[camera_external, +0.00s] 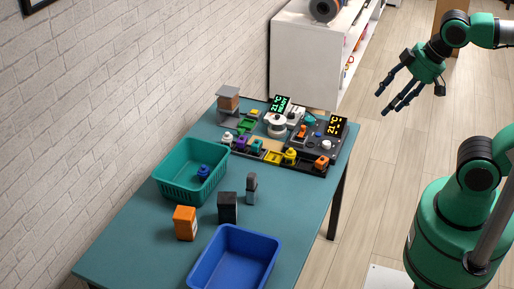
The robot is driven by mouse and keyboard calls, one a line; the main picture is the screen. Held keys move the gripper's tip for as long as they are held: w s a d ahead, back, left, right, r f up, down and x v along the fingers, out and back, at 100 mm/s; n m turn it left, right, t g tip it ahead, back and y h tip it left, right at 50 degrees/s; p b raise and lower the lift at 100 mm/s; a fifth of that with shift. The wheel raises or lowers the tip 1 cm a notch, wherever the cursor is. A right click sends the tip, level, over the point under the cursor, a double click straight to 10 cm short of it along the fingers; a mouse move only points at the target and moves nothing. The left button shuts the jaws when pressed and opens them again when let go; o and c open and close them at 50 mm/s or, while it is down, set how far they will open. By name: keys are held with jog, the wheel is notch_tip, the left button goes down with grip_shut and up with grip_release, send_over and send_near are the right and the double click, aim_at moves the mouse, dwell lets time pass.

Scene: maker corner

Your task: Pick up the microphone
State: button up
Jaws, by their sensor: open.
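My gripper (394,100) is open and empty. It hangs in the air at the upper right, over the floor and well to the right of the table (141,230). No object is clearly recognisable as a microphone at this size. A small upright grey object with a narrower top (251,188) stands mid-table and may be the microphone, but I cannot tell. My gripper is far from it and touches nothing.
A green basket (168,184) holds a blue item (203,173). An orange box (185,223), a black box (228,207) and a blue bin (205,268) are nearby. A brick wall borders the left.

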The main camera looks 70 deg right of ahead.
jog(key=shift+o, duration=0.2)
jog(key=w+f+g, duration=0.2)
jog(key=w+f, duration=0.1)
jog(key=w, duration=1)
jog(key=w+f+g, duration=0.1)
jog(key=w+f, duration=0.2)
jog(key=w, duration=0.9)
jog(key=w+f+g, duration=0.1)
jog(key=w+f, duration=0.7)
jog(key=f, duration=0.4)
jog(key=w+f+n+g+p, duration=0.1)
jog(key=w+f, duration=0.8)
jog(key=f, duration=0.3)
jog(key=shift+w+d+f+g, duration=0.15)
jog(key=shift+w+d+g, duration=0.05)
jog(key=shift+d+g, duration=0.1)
